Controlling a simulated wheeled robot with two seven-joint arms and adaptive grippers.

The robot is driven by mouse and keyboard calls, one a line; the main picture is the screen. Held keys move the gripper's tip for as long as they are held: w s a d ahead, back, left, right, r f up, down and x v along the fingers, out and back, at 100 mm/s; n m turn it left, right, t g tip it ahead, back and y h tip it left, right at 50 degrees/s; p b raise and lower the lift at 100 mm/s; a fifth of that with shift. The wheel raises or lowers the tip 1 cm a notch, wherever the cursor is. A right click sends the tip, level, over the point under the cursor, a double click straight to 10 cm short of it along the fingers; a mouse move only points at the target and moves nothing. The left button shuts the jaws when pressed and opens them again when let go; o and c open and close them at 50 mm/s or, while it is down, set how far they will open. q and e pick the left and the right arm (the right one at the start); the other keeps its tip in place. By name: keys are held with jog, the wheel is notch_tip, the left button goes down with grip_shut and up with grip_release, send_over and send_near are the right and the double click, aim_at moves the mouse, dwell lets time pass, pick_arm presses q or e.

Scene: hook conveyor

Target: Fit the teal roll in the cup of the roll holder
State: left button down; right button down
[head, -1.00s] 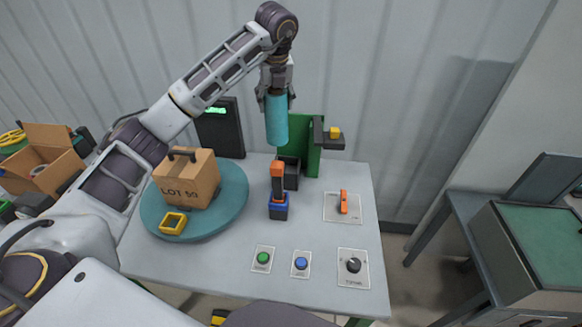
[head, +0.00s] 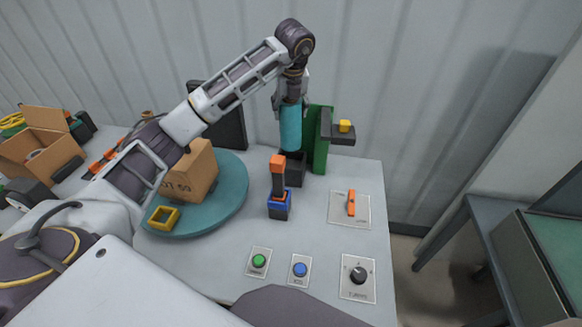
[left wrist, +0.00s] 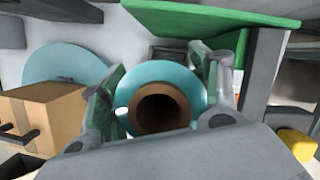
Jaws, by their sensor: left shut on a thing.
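The teal roll (head: 291,128) hangs upright in my left gripper (head: 291,104), which is shut on its upper part. The roll's lower end is at the top of the black cup (head: 295,172) of the roll holder; I cannot tell whether it is inside or just above. The holder's green board (head: 318,140) stands just right of the roll. In the left wrist view the roll (left wrist: 143,82) shows end-on with its brown core, between the fingers of the left gripper (left wrist: 163,92). It hides most of the cup. My right gripper is not in view.
An orange-topped lever (head: 278,180) stands in front of the cup. A cardboard box (head: 193,173) and a yellow square ring (head: 163,218) sit on the teal turntable (head: 233,195) at left. A dark bracket with a yellow block (head: 345,126) juts right. Buttons and a knob (head: 358,275) line the front.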

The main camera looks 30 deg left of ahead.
aim_at(290, 134)
pick_arm(q)
jog(key=shift+f+p, duration=0.5)
jog(key=shift+f, duration=2.55)
jog(key=shift+f+p, duration=0.35)
jog(key=shift+f, duration=1.65)
jog(key=shift+c, duration=1.8)
grip_release()
